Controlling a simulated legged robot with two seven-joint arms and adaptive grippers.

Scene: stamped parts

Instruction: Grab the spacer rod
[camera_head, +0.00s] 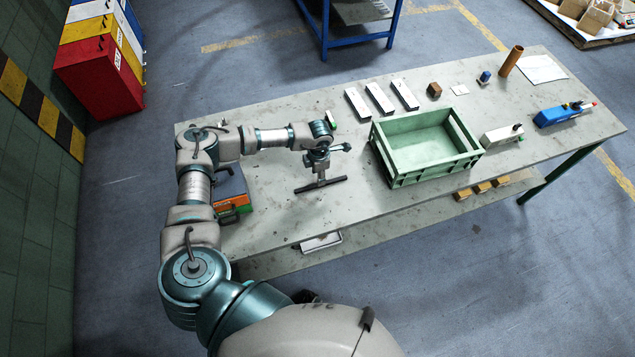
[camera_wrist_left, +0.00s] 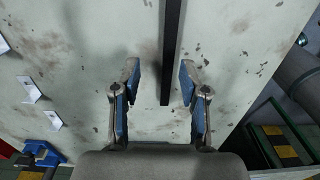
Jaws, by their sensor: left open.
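The spacer rod, a long dark straight bar (camera_head: 320,185), lies on the grey worktable left of the green crate. In the left wrist view the same dark bar (camera_wrist_left: 172,50) runs from the top edge down between my fingers. My left gripper (camera_head: 321,178) points down over the bar near its middle. In the left wrist view its blue-padded fingers (camera_wrist_left: 160,75) are open, one on each side of the bar, which lies nearer the right finger. I cannot tell how high the fingertips are above the table. My right gripper is not in view.
An empty green crate (camera_head: 399,179) stands right of my left gripper. An orange and green case (camera_head: 232,196) sits at the left edge. The table around the bar is clear.

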